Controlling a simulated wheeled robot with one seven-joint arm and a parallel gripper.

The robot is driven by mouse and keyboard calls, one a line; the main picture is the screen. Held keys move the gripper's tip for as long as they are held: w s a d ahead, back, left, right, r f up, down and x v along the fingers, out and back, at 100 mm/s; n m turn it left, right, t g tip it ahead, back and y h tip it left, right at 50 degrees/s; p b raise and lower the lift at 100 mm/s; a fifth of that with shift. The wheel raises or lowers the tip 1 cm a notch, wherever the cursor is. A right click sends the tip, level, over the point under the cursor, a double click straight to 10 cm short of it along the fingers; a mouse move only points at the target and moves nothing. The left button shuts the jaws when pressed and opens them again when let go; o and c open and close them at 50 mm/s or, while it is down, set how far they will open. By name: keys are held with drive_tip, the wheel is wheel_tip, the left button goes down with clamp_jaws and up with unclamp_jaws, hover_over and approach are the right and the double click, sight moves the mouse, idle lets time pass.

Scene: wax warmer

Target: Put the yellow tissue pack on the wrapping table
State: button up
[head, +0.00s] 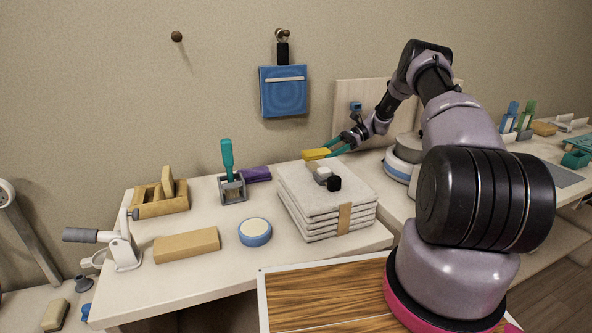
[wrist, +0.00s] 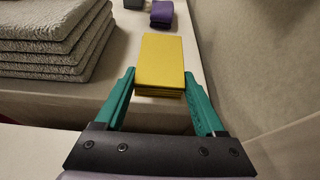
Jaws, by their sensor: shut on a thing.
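The yellow tissue pack (head: 316,154) is a flat rectangular block, held above the table just behind the folded grey towels. My gripper (head: 336,149) has its teal fingers on either side of it. In the wrist view the pack (wrist: 162,60) sits between the fingertips (wrist: 159,78), its far end pointing away from me. The gripper is shut on it. The white table (head: 195,270) below holds the towels and several tools; I cannot tell from the pictures whether it is the wrapping table.
A stack of grey towels (head: 310,205) carries a small black-and-white item. A purple pack (head: 256,174) and a grey holder with a teal handle (head: 232,188) stand left of it. A round blue-rimmed dish (head: 255,232) lies in front. A wood-topped surface (head: 320,295) is nearest me.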

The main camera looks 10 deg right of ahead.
sight(310, 153)
drive_tip(key=a, duration=0.2)
drive_tip(key=s+a, duration=0.1)
drive_tip(key=a, duration=0.5)
drive_tip(key=shift+s+a, duration=0.15)
drive_tip(key=shift+s, duration=0.2)
drive_tip(key=f, duration=0.1)
drive_tip(key=a+f, duration=0.1)
drive_tip(key=shift+s+f, duration=0.1)
drive_tip(key=shift+f, duration=0.65)
drive_tip(key=shift+f, duration=0.1)
drive_tip(key=o, duration=1.3)
drive_tip(key=shift+f, duration=0.1)
